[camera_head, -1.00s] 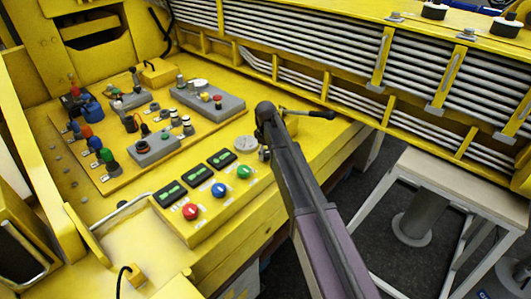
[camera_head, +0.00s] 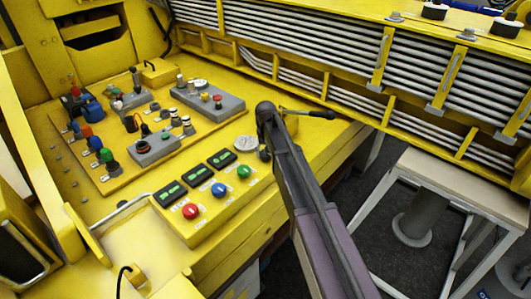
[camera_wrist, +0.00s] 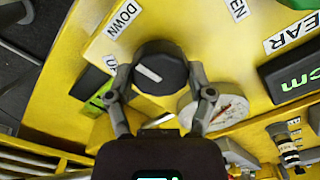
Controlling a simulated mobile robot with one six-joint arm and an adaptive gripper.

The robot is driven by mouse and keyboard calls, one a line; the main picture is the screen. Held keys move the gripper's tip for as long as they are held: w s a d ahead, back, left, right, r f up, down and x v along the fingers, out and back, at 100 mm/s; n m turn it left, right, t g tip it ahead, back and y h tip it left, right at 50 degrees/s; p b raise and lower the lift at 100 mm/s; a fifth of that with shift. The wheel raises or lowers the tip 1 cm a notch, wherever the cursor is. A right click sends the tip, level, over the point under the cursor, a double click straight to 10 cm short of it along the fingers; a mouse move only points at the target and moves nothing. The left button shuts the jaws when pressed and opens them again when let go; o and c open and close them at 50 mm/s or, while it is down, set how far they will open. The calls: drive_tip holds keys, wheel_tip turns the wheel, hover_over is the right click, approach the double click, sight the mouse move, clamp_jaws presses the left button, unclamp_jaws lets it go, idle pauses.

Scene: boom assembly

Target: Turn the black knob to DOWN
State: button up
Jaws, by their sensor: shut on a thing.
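The black knob (camera_wrist: 160,65) sits on the yellow panel in the wrist view, with a white mark on its top. The mark runs slantwise from upper left to lower right. The DOWN label (camera_wrist: 123,19) lies above and left of the knob. My gripper (camera_wrist: 160,71) is shut on the knob, one finger on its left side and one on its right. Another label, partly hidden by the left finger, lies left of the knob. In the camera_head view my arm hides the knob.
A round gauge (camera_wrist: 214,110) lies close to the right finger. Green displays (camera_head: 196,173) and red, blue (camera_head: 219,190) and green buttons line the panel. Several switches and grey boxes (camera_head: 155,149) stand farther left. A lever with a black end (camera_head: 322,114) sticks out behind my arm.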

drive_tip(key=shift+m, duration=0.5)
drive_tip(key=o, duration=1.1)
drive_tip(key=shift+n, duration=0.3)
